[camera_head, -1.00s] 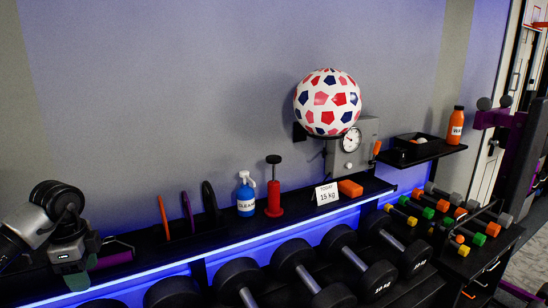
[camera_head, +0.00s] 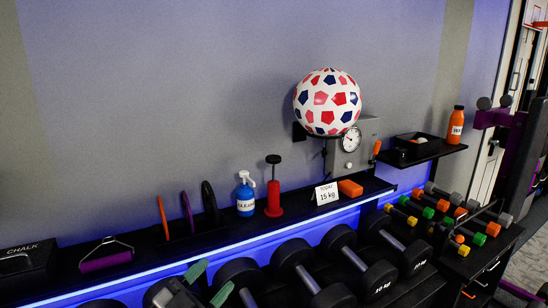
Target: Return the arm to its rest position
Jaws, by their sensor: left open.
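My left gripper (camera_head: 208,283) is low in the view at the bottom edge, in front of the dumbbell rack. Its two green-tipped fingers are spread apart with nothing between them. It is clear of the shelf (camera_head: 262,232) behind it. Part of my left arm is cut off by the bottom edge. My right gripper does not show.
The shelf holds a chalk box (camera_head: 25,265), a purple-grip handle (camera_head: 106,261), upright discs, a blue cleaner bottle (camera_head: 246,196), a red pump (camera_head: 273,190), a 15 kg card (camera_head: 326,194) and an orange block (camera_head: 350,188). Large dumbbells (camera_head: 355,264) stand below.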

